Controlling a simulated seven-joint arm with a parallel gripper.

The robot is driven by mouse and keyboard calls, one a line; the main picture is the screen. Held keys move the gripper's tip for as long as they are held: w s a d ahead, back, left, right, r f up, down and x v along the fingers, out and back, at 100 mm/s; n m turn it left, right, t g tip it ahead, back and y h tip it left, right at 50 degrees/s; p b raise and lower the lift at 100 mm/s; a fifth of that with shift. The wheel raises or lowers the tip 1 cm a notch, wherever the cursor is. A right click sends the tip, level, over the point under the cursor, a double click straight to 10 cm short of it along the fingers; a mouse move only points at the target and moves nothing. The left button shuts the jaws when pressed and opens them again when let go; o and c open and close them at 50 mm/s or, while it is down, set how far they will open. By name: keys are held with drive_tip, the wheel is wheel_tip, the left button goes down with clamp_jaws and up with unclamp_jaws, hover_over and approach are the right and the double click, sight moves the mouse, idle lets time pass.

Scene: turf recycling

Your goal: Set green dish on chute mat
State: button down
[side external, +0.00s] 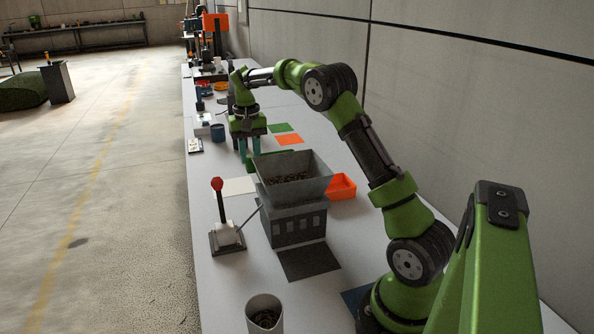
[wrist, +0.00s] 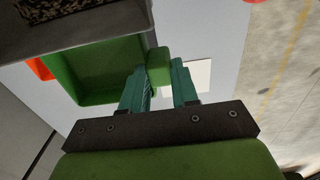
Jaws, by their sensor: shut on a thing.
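The green dish (wrist: 104,72) is a square open tray with a green grip tab on its side; it looks empty. My gripper (wrist: 158,82) is shut on that tab, one finger on each side. In the side view my gripper (side external: 249,147) points down behind the grey hopper machine, and only a strip of the dish shows there. The dark mat (side external: 308,261) at the foot of the machine, likely the chute mat, lies flat and bare on the bench. I cannot tell whether the dish touches the bench.
The grey hopper machine (side external: 292,186), filled with dark bits, stands between the dish and the dark mat. A red-knobbed lever (side external: 218,205) is at its left, an orange tray (side external: 341,187) behind its right. A white mat (side external: 236,187) lies near. A cup (side external: 264,314) stands in front.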

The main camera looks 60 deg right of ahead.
wheel_tip(320, 180, down, 8)
idle(1.0)
drive_tip(key=shift+c, duration=2.3)
unclamp_jaws()
wheel_tip(320, 180, up, 17)
drive_tip(key=shift+f, duration=0.1)
